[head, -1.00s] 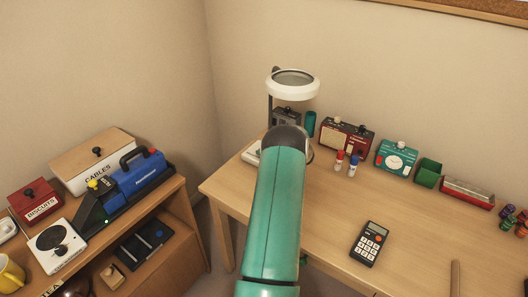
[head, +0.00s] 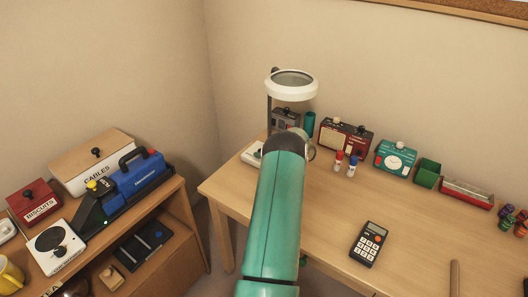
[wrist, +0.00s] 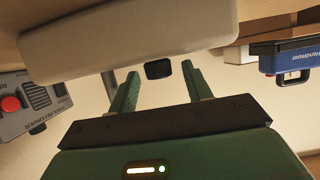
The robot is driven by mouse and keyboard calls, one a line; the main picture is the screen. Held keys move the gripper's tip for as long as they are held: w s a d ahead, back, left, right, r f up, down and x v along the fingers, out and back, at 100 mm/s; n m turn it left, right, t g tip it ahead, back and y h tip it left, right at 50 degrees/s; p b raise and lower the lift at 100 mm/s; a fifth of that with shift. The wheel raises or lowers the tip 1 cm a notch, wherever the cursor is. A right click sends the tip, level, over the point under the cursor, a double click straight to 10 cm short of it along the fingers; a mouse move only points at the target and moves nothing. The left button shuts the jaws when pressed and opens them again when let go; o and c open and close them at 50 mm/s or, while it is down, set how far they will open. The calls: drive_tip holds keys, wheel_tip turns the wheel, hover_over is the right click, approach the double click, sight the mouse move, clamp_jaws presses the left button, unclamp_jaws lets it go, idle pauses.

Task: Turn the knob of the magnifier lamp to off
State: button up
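The magnifier lamp stands at the desk's back left corner, its white ring head (head: 292,84) on a dark post. Its pale base (head: 253,154) is partly hidden behind my arm in the head view. In the wrist view the base (wrist: 130,30) fills the top, with a small dark knob (wrist: 158,69) on its edge. My gripper (wrist: 160,74) is open, its two green fingertips on either side of the knob. I see gaps between the knob and both fingers; the depth between them is hard to tell. My gripper is hidden in the head view.
A grey recorder (head: 284,117) with a red button (wrist: 10,103) stands beside the lamp. A teal cylinder (head: 309,121), red radio (head: 345,136) and glue sticks (head: 346,164) are to the right. A calculator (head: 369,243) lies on the open front of the desk (head: 420,235).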

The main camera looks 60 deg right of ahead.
drive_tip(key=v, duration=1.3)
drive_tip(key=shift+s+r, duration=0.15)
drive_tip(key=shift+s, duration=0.2)
drive_tip(key=shift+a, duration=0.1)
drive_tip(key=shift+a, duration=0.1)
